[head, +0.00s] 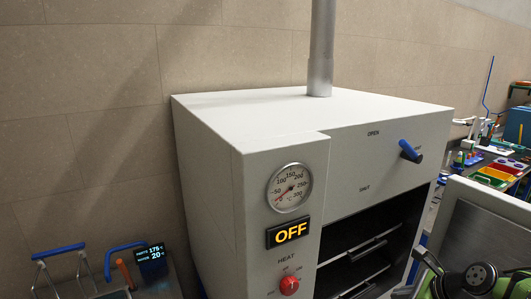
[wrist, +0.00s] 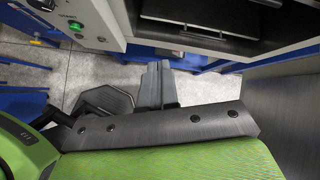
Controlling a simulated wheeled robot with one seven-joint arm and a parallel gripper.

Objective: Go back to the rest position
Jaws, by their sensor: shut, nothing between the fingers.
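My gripper (wrist: 157,66) shows in the wrist view as two grey fingers pressed together with nothing between them. It is shut and points over the floor in front of the oven. In the head view part of my green and black arm (head: 472,279) shows at the lower right corner, and the fingers are not visible there. The white oven (head: 280,110) fills the middle of the head view. Its dark chamber (head: 375,235) is open and has racks. Its display (head: 289,232) reads OFF.
A metal-faced panel (head: 487,240), apparently the oven's open door, stands close to my arm; it also shows in the wrist view (wrist: 285,100). A blue lever (head: 408,149) and red heat knob (head: 289,284) stick out. Blue-handled tools (head: 60,250) stand lower left. Coloured trays (head: 497,173) lie far right.

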